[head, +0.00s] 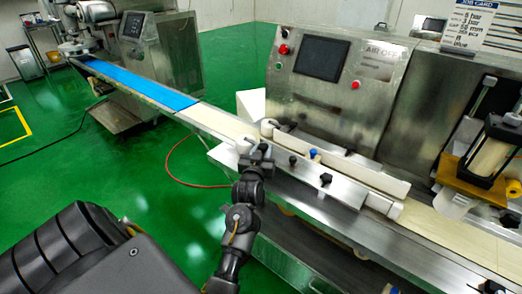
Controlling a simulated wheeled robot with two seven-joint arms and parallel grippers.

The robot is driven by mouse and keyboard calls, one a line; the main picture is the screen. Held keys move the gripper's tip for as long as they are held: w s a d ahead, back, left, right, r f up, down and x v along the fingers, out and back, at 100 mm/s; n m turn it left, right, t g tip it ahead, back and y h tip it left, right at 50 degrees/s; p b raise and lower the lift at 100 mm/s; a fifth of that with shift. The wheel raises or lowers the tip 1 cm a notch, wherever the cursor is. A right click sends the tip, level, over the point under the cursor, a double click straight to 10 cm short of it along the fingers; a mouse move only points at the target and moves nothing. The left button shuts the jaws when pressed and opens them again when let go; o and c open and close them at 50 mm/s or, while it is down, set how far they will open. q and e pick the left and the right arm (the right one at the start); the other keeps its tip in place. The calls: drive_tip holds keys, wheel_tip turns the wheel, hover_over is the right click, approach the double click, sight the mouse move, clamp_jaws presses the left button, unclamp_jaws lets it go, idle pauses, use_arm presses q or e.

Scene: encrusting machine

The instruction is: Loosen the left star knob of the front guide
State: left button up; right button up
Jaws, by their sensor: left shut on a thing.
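The front guide (296,178) is a metal rail along the near side of the cream conveyor belt. My left gripper (260,154) is at the left end of this guide, with its arm rising from below. It is shut on the left star knob, which the fingers hide. The right star knob (326,178) is black and stands free on the guide further right. My right gripper is not in view.
A white roller (243,144) stands just left of my left gripper. Behind it are a black knob (293,160), a blue knob (313,153) and the rear guide (375,178). The machine panel with a dark screen (321,58) rises behind the belt.

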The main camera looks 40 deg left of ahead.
use_arm(q)
drive_tip(key=shift+d, duration=0.1)
drive_tip(key=shift+y, duration=0.3)
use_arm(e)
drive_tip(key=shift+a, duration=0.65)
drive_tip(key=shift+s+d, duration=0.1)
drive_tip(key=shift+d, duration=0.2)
use_arm(q)
drive_tip(key=o, duration=0.7)
drive_tip(key=shift+o, duration=1.4)
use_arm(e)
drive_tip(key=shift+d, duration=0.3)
use_arm(q)
drive_tip(key=shift+d, duration=0.1)
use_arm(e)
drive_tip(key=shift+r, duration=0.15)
